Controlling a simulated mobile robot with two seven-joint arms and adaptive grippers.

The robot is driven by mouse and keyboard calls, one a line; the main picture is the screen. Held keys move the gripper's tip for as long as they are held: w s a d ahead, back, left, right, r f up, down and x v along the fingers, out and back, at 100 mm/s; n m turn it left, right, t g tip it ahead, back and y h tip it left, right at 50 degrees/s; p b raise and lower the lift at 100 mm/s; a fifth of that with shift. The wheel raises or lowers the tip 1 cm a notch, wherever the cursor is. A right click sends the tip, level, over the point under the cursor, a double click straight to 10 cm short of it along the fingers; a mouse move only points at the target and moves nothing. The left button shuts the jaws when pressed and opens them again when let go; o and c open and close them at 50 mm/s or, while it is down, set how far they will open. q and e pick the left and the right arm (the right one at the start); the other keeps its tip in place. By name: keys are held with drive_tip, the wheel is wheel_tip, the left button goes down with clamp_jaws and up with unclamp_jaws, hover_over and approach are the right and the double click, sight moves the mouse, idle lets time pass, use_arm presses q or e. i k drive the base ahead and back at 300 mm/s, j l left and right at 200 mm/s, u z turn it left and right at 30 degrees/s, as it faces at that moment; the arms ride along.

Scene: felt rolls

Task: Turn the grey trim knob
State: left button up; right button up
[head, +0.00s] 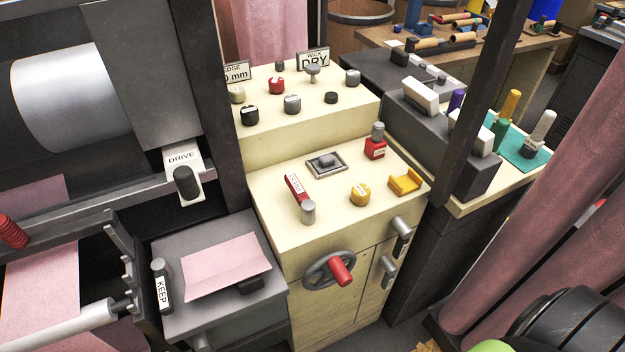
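Several knobs stand on the raised back step of the cream console (310,133). Grey ones among them are a squat knob (292,104) at the front middle, a knob (353,77) at the right and a mushroom-shaped knob (312,72) on a stem at the back. I see no readable trim label, so I cannot tell which is the trim knob. A red knob (276,85), a beige knob (237,94) and black knobs (250,115) stand near them. Neither of my grippers is in view.
The console's lower top holds a red lever (296,188), a yellow knob (360,194), a yellow bracket (405,181) and a red block (375,147). A handwheel (329,270) juts from its front. Dark posts (222,90) flank the console. Pink felt (226,265) lies left.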

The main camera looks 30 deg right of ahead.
sight(292, 103)
drive_tip(key=k+j+z, duration=0.15)
drive_tip(key=k, duration=0.3)
drive_tip(key=k+j+z, duration=0.1)
drive_tip(key=k, duration=0.3)
